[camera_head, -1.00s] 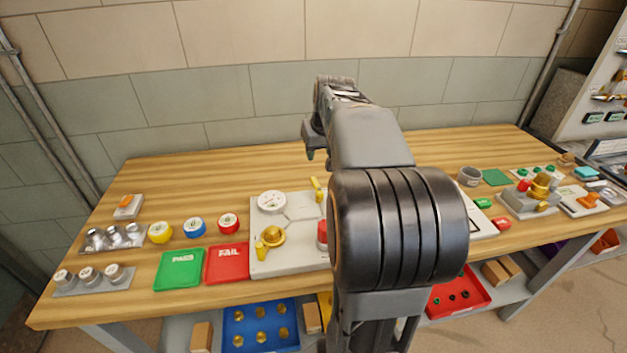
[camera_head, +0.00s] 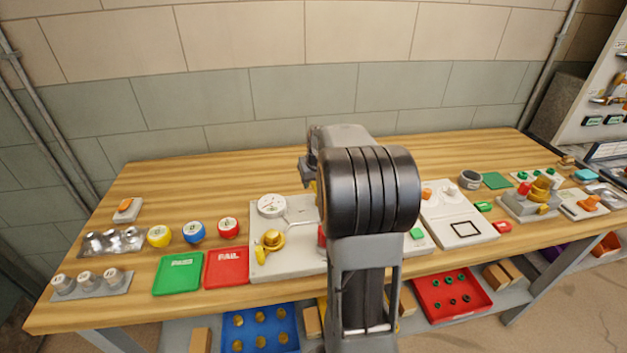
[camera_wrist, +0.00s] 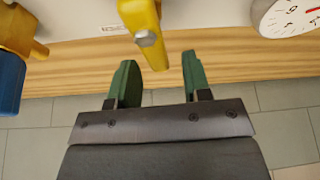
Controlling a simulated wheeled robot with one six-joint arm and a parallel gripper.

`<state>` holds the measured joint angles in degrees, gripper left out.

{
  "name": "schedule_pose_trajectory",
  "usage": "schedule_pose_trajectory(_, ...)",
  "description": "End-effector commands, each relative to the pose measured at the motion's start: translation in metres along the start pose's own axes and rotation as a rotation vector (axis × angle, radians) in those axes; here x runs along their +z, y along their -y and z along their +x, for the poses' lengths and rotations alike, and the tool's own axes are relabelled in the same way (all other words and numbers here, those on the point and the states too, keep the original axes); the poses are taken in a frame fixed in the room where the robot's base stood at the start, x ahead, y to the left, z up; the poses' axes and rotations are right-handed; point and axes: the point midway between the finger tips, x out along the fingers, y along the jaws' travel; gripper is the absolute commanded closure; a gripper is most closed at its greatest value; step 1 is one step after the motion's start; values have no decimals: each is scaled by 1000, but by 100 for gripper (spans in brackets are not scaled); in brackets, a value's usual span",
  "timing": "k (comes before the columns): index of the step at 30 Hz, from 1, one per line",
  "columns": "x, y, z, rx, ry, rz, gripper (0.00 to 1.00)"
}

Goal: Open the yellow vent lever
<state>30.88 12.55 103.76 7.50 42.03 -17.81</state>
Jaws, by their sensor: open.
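The yellow vent lever (camera_wrist: 143,22) stands on the pale panel at the top of the wrist view. Its lower end, with a grey pin, reaches between the green fingertips of my gripper (camera_wrist: 158,63). The fingers are open, one on each side of the lever end. I see no clear contact, and the depth between them is hard to judge. In the head view my arm hides most of the gripper and lever; only a sliver of yellow shows beside the arm.
A white gauge (camera_head: 271,205) sits on the panel (camera_head: 290,262), near a brass valve with a yellow handle (camera_head: 268,243). In the wrist view, a yellow and blue fitting (camera_wrist: 12,60) stands left of the lever. The wooden bench behind the panel is clear.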

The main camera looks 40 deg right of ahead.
Motion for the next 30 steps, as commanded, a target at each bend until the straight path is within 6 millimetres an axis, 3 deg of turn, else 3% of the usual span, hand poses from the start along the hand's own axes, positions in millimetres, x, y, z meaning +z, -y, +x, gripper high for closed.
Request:
schedule_pose_trajectory(8,0,0,1,0,0,0,55)
schedule_pose_trajectory(22,0,0,0,0,-1,0,100)
schedule_pose_trajectory(30,0,-4,0,34,-1,81,100)
